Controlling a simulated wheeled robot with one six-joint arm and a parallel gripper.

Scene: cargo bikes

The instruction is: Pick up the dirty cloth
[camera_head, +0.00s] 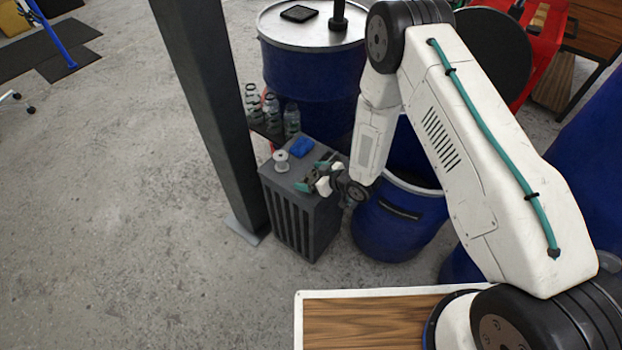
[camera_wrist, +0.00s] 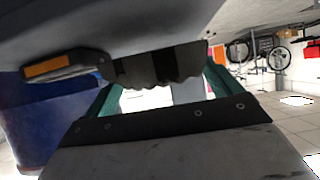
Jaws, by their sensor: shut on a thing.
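My gripper (camera_head: 314,175) is at the top of a grey ribbed cabinet (camera_head: 292,214), pointing left with its teal fingers apart. In the wrist view, a dark grey, striped piece with a wavy lower edge (camera_wrist: 165,66) lies between the fingers (camera_wrist: 160,88). It looks like the dirty cloth, and the gripper is shut on it. In the head view I cannot make the cloth out clearly at the gripper. A small blue object (camera_head: 301,147) lies on the cabinet top, behind the fingers and apart from them.
A grey spool (camera_head: 281,161) stands on the cabinet near the fingers. Several bottles (camera_head: 270,110) stand behind it. A dark post (camera_head: 215,110) rises close to the left. Blue barrels (camera_head: 312,80) stand behind and to the right (camera_head: 385,228).

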